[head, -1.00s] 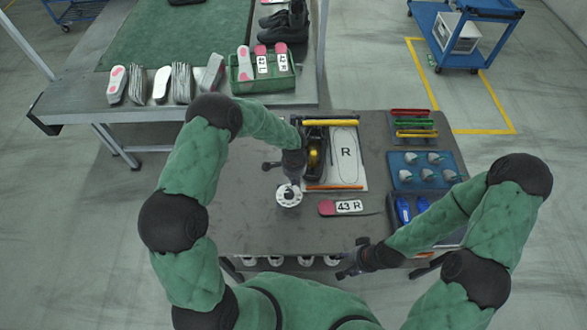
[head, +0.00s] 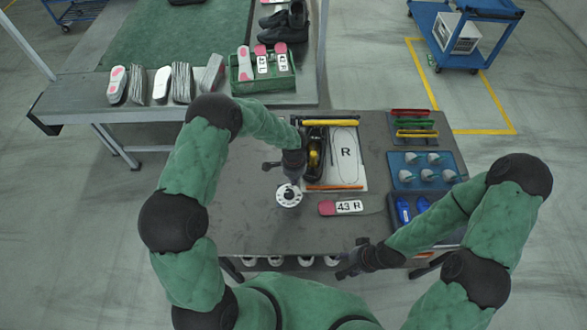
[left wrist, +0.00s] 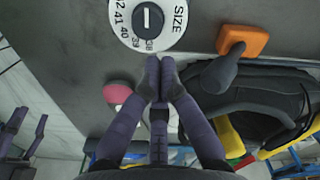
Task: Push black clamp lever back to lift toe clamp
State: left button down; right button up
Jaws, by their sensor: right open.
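The fixture plate (head: 346,175), marked R, is on the grey table with a black shoe-like form and yellow parts (head: 314,157) at its left edge. My left gripper (head: 291,180) points down just behind the white size dial (head: 289,196). In the left wrist view its fingertips (left wrist: 161,72) are together and empty, by the dial (left wrist: 148,17). A rounded black handle-like part (left wrist: 222,70) is right of them, against the black form (left wrist: 262,97). My right gripper (head: 349,264) is open at the table's front edge.
An orange block (left wrist: 242,40) is close right of the fingers. An insole marked 43 R (head: 340,208) lies right of the dial. A blue tray (head: 424,170) and blue parts (head: 412,208) are at the right. The front left of the table is clear.

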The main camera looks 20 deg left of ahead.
pick_arm(q)
jog(key=shift+w+a, duration=0.2)
jog(key=shift+w, duration=0.45)
jog(key=shift+w+a, duration=0.15)
jog(key=shift+w, duration=0.5)
jog(key=shift+s, duration=0.1)
jog(key=shift+s+d, duration=0.2)
jog(key=shift+s, duration=0.45)
notch_tip(320, 180, up, 9)
jog(key=p, duration=0.5)
dwell(0.4)
dwell(0.4)
